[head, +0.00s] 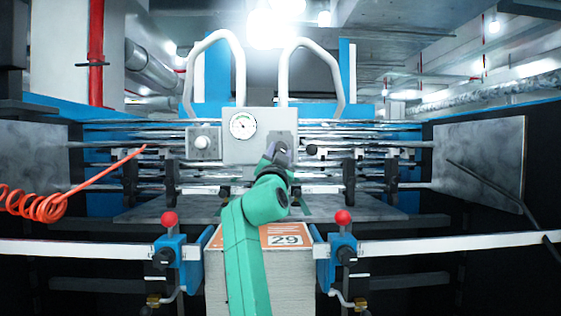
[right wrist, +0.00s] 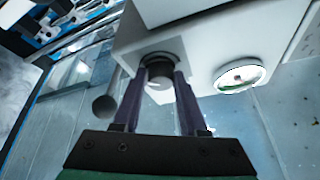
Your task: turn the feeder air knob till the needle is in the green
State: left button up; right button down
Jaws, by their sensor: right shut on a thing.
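The feeder air knob (right wrist: 160,84) is a small round grey knob under a dark collar on the pale control box (right wrist: 205,45). My right gripper (right wrist: 161,72) has a finger on each side of the knob and is shut on it. In the head view my right gripper (head: 280,152) is at the right part of the control box (head: 240,152), and its wrist hides the knob. The round white gauge (head: 243,125) is left of the gripper there. In the right wrist view the gauge (right wrist: 240,77) shows a green band; I cannot tell where the needle points. My left gripper is out of view.
A smaller box with a pale knob (head: 202,142) is left of the gauge. A black ball knob (head: 312,150) is close right of my gripper. Metal bars run behind. Below are a paper stack (head: 285,270) and two red-topped blue clamps. An orange coiled hose (head: 50,205) hangs left.

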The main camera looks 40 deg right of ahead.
jog(key=shift+a+r+m+g+h, duration=0.15)
jog(key=shift+m+g, duration=0.1)
jog(key=shift+m, duration=0.25)
jog(key=shift+d+r+m+g+h, duration=0.15)
jog(key=shift+m+g, duration=0.1)
jog(key=shift+m, duration=0.25)
jog(key=shift+a+m, duration=0.1)
jog(key=shift+m, duration=0.2)
jog(key=shift+c, duration=2.2)
grip_release()
jog(key=shift+f, duration=0.1)
jog(key=b+v, duration=0.5)
jog(key=v, duration=0.9)
jog(key=shift+a, duration=0.2)
jog(key=shift+s+f, duration=0.1)
jog(key=shift+f, duration=0.05)
